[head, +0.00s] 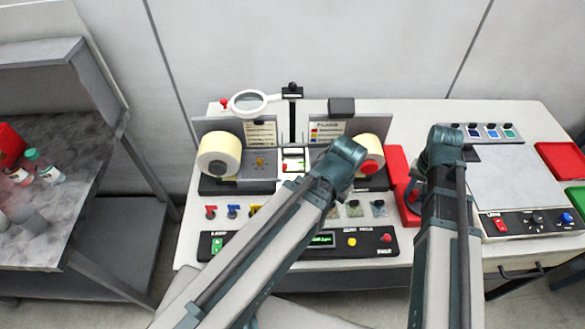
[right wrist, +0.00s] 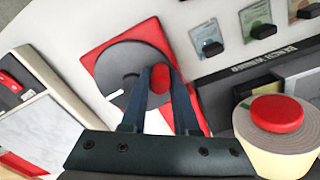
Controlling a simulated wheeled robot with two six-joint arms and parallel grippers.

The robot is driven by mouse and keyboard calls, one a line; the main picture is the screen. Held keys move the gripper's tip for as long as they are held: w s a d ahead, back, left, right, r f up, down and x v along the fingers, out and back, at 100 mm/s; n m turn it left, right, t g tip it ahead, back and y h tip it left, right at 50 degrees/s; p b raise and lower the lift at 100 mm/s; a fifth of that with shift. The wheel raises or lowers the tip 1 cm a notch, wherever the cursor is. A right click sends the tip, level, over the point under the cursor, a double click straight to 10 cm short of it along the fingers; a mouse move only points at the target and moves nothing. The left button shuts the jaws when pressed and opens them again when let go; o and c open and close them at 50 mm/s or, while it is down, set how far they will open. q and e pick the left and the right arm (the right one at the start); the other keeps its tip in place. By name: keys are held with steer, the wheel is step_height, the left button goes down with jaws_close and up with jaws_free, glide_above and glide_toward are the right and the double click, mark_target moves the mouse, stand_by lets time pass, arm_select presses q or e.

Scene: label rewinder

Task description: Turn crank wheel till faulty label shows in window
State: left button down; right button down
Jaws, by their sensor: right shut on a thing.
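The crank wheel (right wrist: 122,62) is a dark grey disc with a white mark, on a red base (right wrist: 103,48) in the right wrist view. My right gripper (right wrist: 160,74) is shut on the crank's red handle (right wrist: 160,82) near the disc's edge. In the head view my right arm partly covers the red base (head: 397,163). The label window (head: 293,161) sits between a cream label roll (head: 219,155) and a second roll with a red hub (head: 369,155). A pale label with small red and green marks shows there, too small to read. My left gripper is not visible; my left arm crosses the rewinder's front.
A control strip (head: 375,241) with a green display and coloured buttons runs along the front. Red (head: 563,160) and green trays lie at the far right. A grey shelf (head: 62,140) with bottles stands left.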

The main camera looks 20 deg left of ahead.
steer(key=w, duration=0.2)
steer(key=shift+w+a, duration=0.2)
steer(key=shift+w, duration=0.15)
steer(key=shift+s, duration=0.1)
steer(key=c, duration=0.6)
jaws_free()
steer(key=shift+c, duration=0.2)
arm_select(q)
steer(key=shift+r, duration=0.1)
arm_select(e)
steer(key=shift+r, duration=0.1)
steer(key=shift+d+r+p, duration=0.1)
steer(key=shift+r+p, duration=0.45)
steer(key=shift+p, duration=0.15)
arm_select(q)
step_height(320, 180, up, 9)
steer(key=p, duration=0.7)
steer(key=shift+p, duration=0.35)
arm_select(e)
step_height(320, 180, up, 8)
steer(key=shift+a+f, duration=0.15)
steer(key=shift+a, duration=0.05)
